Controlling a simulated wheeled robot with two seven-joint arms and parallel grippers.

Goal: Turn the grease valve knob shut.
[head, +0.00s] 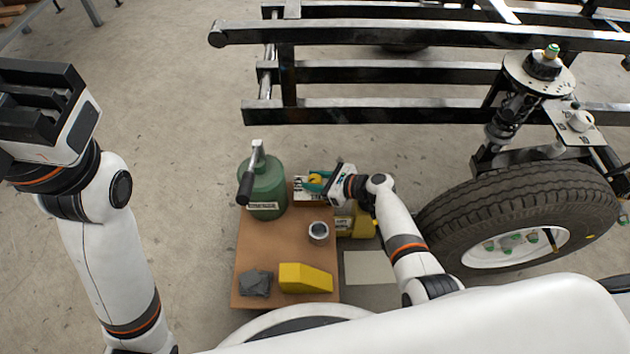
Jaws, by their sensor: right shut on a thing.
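The small yellow valve knob (315,179) is at the back right of the brown board, on a pale labelled plate (303,197). The label is too small to read surely. My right gripper (318,183) comes in from the right and is shut on the knob; its fingers hide part of it, so the knob's exact angle is unclear. My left gripper (42,108) is raised at the far left, away from the board. Its jaws are seen from an angle that does not show whether they are open.
The brown board (262,248) holds a green canister (263,186) with a lever, a metal cup (318,232), a yellow wedge (305,278) and a dark grey lump (256,283). A wheel (530,215) and black frame (390,73) stand right and behind.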

